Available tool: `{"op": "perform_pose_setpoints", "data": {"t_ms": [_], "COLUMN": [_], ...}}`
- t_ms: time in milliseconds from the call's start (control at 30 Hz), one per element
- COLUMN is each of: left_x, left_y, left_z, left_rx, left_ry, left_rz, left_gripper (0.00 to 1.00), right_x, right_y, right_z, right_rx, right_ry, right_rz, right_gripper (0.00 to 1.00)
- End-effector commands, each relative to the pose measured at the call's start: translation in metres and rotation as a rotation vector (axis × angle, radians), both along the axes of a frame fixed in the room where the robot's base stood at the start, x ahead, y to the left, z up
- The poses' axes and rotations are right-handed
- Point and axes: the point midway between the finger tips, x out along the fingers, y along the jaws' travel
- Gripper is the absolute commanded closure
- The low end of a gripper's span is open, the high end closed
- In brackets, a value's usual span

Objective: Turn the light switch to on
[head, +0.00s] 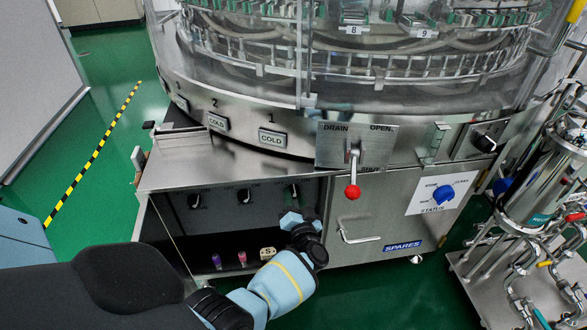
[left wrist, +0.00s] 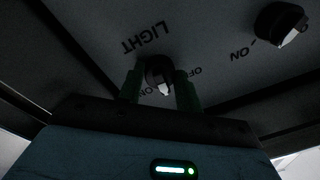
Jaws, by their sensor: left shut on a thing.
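In the left wrist view, the light switch (left wrist: 160,74) is a dark rotary knob under an upside-down LIGHT label on a dark panel. ON and OFF labels sit on either side, partly covered. Its pale pointer (left wrist: 165,88) points down in the picture, between the two labels. My left gripper (left wrist: 160,88) has its dark green fingers on both sides of the knob and is shut on it. In the head view, my left gripper (head: 298,220) reaches into the open lower compartment, just below the rightmost knob (head: 293,191). The fingertips are hard to see in the shadow. My right gripper is not in view.
Another knob (left wrist: 281,22) sits right of the switch in the wrist view. A red-tipped drain lever (head: 352,190) and the spares door (head: 385,225) are right of the compartment. Small vials (head: 241,257) stand on its floor. Green floor is clear at left.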

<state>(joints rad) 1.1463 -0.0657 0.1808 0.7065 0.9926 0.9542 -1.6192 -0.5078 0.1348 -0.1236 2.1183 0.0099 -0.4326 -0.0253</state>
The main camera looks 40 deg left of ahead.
Motion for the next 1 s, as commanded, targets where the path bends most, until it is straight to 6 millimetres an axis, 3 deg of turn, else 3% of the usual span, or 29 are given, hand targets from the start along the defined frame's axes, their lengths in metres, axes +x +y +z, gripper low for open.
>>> {"op": "perform_pose_setpoints", "data": {"t_ms": [600, 1000], "left_x": [-0.001, -0.002], "left_y": [0.000, 0.001], "left_z": [0.000, 0.000], "left_rx": [0.349, 0.459], "left_ry": [0.411, 0.540], "left_rz": [-0.002, -0.001], "left_gripper": [0.88, 0.88], "right_x": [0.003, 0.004], "right_y": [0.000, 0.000], "right_z": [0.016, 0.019], "right_rx": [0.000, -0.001], "right_ry": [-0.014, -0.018], "right_rz": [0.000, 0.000], "right_gripper": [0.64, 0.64]}}
